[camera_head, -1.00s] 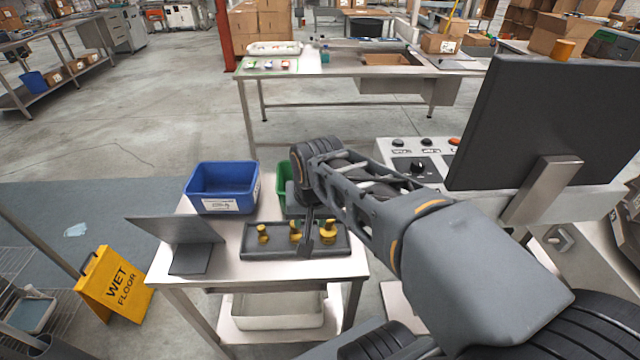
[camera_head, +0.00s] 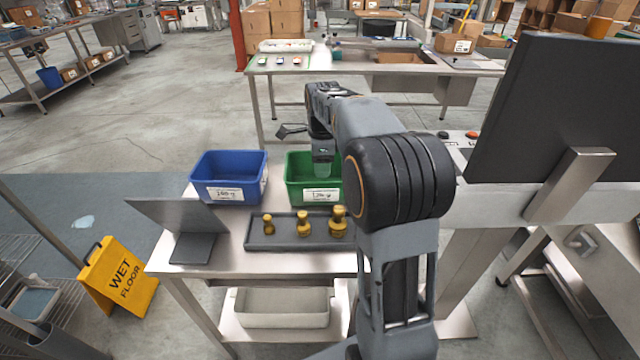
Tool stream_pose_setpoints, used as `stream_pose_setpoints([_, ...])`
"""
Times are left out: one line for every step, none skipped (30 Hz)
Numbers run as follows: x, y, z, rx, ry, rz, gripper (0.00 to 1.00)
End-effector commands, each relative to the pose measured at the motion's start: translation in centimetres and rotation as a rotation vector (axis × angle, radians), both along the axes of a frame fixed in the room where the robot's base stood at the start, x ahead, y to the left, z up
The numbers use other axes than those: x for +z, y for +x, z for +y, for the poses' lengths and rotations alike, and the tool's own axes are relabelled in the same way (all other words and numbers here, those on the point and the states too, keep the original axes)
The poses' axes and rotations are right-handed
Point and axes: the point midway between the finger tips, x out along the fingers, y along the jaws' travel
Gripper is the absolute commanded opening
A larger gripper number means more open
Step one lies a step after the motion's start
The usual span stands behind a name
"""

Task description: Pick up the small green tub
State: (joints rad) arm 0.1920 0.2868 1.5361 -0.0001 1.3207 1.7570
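The small green tub (camera_head: 300,192) stands upright on the metal table, right of the blue tub, with a white label on its front. My arm hides its right part.
A blue tub (camera_head: 229,192) stands left of the green one. A grey tray (camera_head: 290,243) with brass weights (camera_head: 303,222) lies in front. A grey stand (camera_head: 193,249) is at the left. A monitor (camera_head: 545,110) blocks the right side.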

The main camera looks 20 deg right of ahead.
Motion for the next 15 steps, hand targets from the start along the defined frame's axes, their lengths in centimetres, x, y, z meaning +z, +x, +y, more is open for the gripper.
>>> stream_pose_setpoints([-0.9,0.0,0.0,0.001,0.0,0.001,0.38])
stream_pose_setpoints([-1.4,0.0,0.1,0.002,0.001,0.002,0.38])
stream_pose_setpoints([-1.9,0.0,0.0,0.002,0.0,0.001,0.38])
stream_pose_setpoints([-2.2,0.0,0.1,0.002,0.0,0.0,0.38])
stream_pose_setpoints([-2.5,0.0,0.1,0.003,0.0,0.0,0.38])
stream_pose_setpoints([-2.8,0.0,0.1,0.003,0.0,0.0,0.38])
stream_pose_setpoints([-3.0,0.0,0.1,0.003,0.0,-0.001,0.38])
stream_pose_setpoints([-3.2,0.0,0.1,0.003,0.0,-0.001,0.38])
stream_pose_setpoints([-3.3,0.0,0.1,0.004,0.0,-0.001,0.38])
stream_pose_setpoints([-3.4,0.0,0.1,0.004,0.0,-0.001,0.38])
stream_pose_setpoints([-3.5,0.0,0.1,0.004,0.0,-0.001,0.38])
stream_pose_setpoints([-3.8,0.0,0.1,0.004,0.0,-0.001,0.38])
stream_pose_setpoints([-4.0,0.0,0.1,0.004,0.0,-0.001,0.38])
stream_pose_setpoints([-4.4,0.0,0.2,0.004,0.0,0.0,0.38])
stream_pose_setpoints([-5.0,-0.1,0.2,0.004,0.001,0.002,0.38])
